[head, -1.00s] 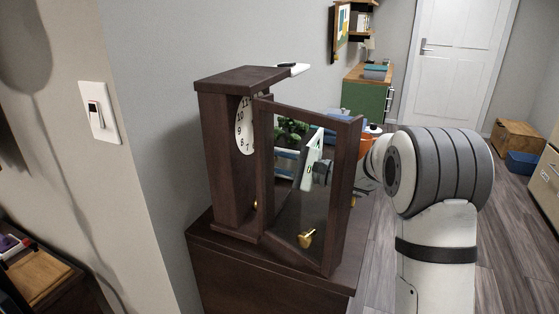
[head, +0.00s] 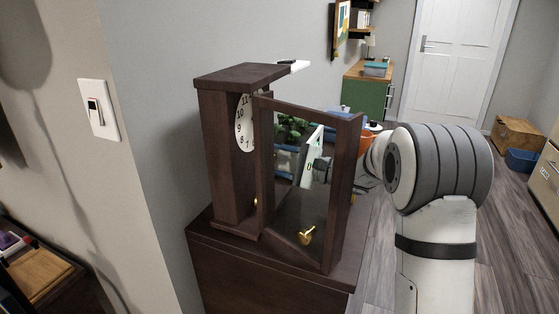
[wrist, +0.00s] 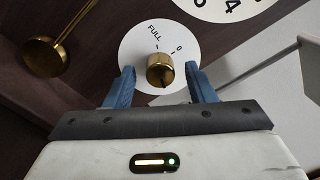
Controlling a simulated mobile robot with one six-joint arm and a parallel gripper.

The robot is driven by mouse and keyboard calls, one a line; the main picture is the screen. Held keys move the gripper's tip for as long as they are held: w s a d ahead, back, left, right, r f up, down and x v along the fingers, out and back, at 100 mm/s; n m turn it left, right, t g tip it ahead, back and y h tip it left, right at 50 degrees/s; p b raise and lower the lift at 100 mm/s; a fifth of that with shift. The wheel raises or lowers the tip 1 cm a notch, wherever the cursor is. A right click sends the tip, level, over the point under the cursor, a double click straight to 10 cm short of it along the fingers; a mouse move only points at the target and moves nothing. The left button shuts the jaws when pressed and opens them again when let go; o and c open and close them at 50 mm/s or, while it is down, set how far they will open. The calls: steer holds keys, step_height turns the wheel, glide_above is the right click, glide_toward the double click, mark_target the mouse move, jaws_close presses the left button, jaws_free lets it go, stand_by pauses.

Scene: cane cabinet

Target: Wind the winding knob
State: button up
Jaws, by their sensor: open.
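The winding knob (wrist: 160,71) is a small brass knob in the middle of a white dial (wrist: 135,47) marked FULL and 0. My gripper (wrist: 161,80) is open, its two blue fingers on either side of the knob in the wrist view, with a visible gap to each. Whether the fingertips reach the knob's depth I cannot tell. In the head view my gripper (head: 290,163) shows through the glass of the clock's open door, in front of the dark wood clock (head: 228,160). The knob is hidden there.
The open glass door (head: 344,190) with a brass latch (head: 306,237) stands between the head camera and my gripper. A brass pendulum (wrist: 45,55) hangs left of the dial, and the clock face (wrist: 228,8) is above right. The clock stands on a dark cabinet (head: 240,275).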

steer(key=v, duration=0.8)
steer(key=shift+w+a+r+p, duration=0.1)
steer(key=shift+r+p, duration=0.05)
steer(key=shift+p, duration=0.35)
steer(key=p+x, duration=0.8)
steer(key=p, duration=1.1)
steer(key=shift+s+a+m+h, duration=0.2)
steer(key=shift+a+m+h, duration=0.1)
steer(key=shift+a, duration=0.05)
steer(key=shift+c, duration=0.5)
